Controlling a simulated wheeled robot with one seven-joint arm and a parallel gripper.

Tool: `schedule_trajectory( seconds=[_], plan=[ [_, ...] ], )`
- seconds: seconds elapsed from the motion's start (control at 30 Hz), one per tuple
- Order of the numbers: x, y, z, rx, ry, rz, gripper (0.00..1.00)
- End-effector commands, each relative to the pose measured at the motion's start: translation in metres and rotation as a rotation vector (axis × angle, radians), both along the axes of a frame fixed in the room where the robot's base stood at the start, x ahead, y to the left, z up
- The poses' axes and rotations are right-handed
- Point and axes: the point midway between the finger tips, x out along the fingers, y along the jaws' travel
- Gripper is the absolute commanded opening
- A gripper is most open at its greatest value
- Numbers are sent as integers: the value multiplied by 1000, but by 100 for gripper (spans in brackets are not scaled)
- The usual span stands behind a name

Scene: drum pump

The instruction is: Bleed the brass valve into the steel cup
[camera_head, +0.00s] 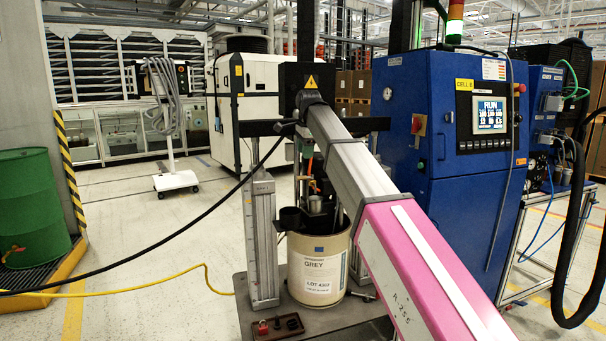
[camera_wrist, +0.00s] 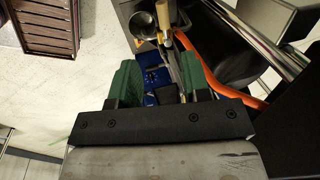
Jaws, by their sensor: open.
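My gripper (camera_wrist: 160,68) is open in the wrist view, with its two green fingers apart and nothing held between them. A brass-coloured part (camera_wrist: 165,14), which looks like the brass valve, is beyond the fingertips near the top edge. A round steel cup (camera_wrist: 141,24) sits just left of it, apart from the fingers. The valve is too small and cluttered to make out there, and my gripper is not clearly visible there.
An orange hose (camera_wrist: 215,85) runs right of the fingers, near a shiny rail (camera_wrist: 245,35). Blue parts (camera_wrist: 157,76) show between the fingers. The grey-labelled drum (camera_head: 318,267) stands on a platform beside a post (camera_head: 262,240). A blue cabinet (camera_head: 450,190) stands to the right.

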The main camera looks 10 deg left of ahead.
Motion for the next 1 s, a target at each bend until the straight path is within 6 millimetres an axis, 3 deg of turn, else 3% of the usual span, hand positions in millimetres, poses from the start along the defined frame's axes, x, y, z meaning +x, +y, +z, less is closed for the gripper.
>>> schedule_trajectory(
  seconds=[0.17, 0.7, 1.0],
  plan=[
    [-2, 8, 5, 6, 1, -16, 43],
    [13, 16, -78, 5, 0, -16, 43],
    [16, 18, -95, 6, -1, -15, 43]
  ],
)
